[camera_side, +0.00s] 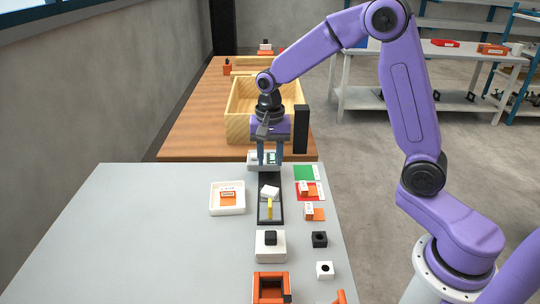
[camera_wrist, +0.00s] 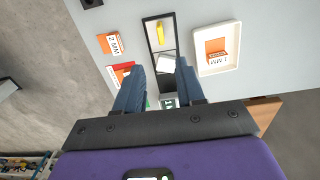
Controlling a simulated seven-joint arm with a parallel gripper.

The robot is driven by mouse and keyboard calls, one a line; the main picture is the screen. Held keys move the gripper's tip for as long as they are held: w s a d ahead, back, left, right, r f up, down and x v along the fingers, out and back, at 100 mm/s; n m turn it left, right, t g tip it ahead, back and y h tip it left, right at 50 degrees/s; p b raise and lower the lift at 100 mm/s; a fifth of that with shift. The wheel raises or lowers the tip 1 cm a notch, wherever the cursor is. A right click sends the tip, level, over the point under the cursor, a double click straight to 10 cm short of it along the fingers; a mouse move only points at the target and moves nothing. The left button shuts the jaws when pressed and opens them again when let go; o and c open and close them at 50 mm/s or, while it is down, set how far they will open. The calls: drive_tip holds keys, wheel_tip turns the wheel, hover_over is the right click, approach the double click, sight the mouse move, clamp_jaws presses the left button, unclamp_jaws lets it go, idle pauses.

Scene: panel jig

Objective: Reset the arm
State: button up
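My gripper (camera_side: 269,163) points down above the far end of the dark jig (camera_side: 278,213) on the grey table. In the wrist view my gripper (camera_wrist: 160,64) has its two fingers apart, with nothing held between them. The jig runs between the fingers there. A white piece (camera_side: 269,192) lies tilted in the jig, and a yellow piece (camera_side: 270,208) lies nearer the front. A pale unit with a green part (camera_wrist: 168,103) shows between the fingers at the jig's far end, partly hidden.
A white tray (camera_side: 227,211) with an orange-and-white block stands left. Green (camera_side: 305,172) and red cards and orange-and-white blocks lie right. A white block with black knob (camera_side: 270,246), small cubes and an orange box (camera_side: 271,276) stand in front. A wooden crate (camera_side: 240,107) stands behind.

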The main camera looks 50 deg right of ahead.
drive_tip(key=s+a+r+n, duration=0.2)
drive_tip(key=s+n, duration=0.4)
drive_tip(key=s, duration=0.2)
drive_tip(key=s+a+r+n, duration=0.2)
drive_tip(key=s+a+n, duration=0.1)
drive_tip(key=s+n, duration=0.3)
drive_tip(key=s+d+n, duration=0.4)
drive_tip(key=s+n, duration=0.5)
drive_tip(key=s, duration=0.7)
drive_tip(key=shift+f+n, duration=0.15)
drive_tip(key=shift+n, duration=0.15)
drive_tip(key=shift+s, duration=0.1)
